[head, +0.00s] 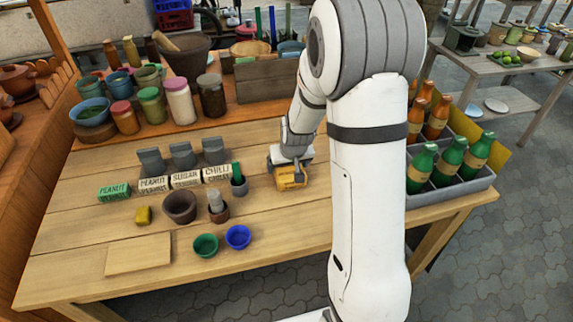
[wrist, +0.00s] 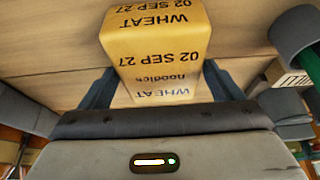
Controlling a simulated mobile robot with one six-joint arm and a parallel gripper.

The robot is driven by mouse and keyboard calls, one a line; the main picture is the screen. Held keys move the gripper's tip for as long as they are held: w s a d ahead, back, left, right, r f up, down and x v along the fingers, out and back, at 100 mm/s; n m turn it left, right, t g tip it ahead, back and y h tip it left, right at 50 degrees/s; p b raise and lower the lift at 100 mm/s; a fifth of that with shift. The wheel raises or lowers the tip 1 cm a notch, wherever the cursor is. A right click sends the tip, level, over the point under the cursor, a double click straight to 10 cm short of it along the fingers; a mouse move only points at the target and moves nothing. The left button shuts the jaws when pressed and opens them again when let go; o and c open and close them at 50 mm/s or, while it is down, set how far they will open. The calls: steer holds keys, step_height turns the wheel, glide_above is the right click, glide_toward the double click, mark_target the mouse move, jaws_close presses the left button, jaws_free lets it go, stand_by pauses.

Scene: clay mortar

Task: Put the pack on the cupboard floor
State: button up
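A yellow pack (head: 291,178) sits below my gripper (head: 290,163) at the right of the wooden table's work area. In the wrist view the pack (wrist: 155,45) shows the printed words "WHEAT", "noodles" and "02 SEP 27", upside down. My gripper's dark fingers (wrist: 158,88) lie along both sides of the pack, and it fills the space between them. I cannot tell whether the pack rests on the table or hangs just above it. I cannot make out a cupboard floor in these views.
A bottle crate (head: 450,188) is at the right. The table's front left holds a flat board (head: 138,255).

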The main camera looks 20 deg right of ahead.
steer(key=shift+o, duration=1.3)
steer(key=shift+r, duration=0.1)
steer(key=s+a+r, duration=0.1)
steer(key=s+r, duration=1.3)
steer(key=r, duration=0.1)
steer(key=shift+r+g+p, duration=0.15)
steer(key=shift+g+p, duration=0.2)
steer(key=shift+g, duration=0.75)
steer(key=s, duration=0.3)
steer(key=s+r, duration=0.1)
steer(key=s, duration=0.3)
steer(key=s+a, duration=0.1)
steer(key=s, duration=0.3)
steer(key=shift+s+a+r, duration=0.1)
steer(key=shift+s+r, duration=0.15)
steer(key=shift+c, duration=0.3)
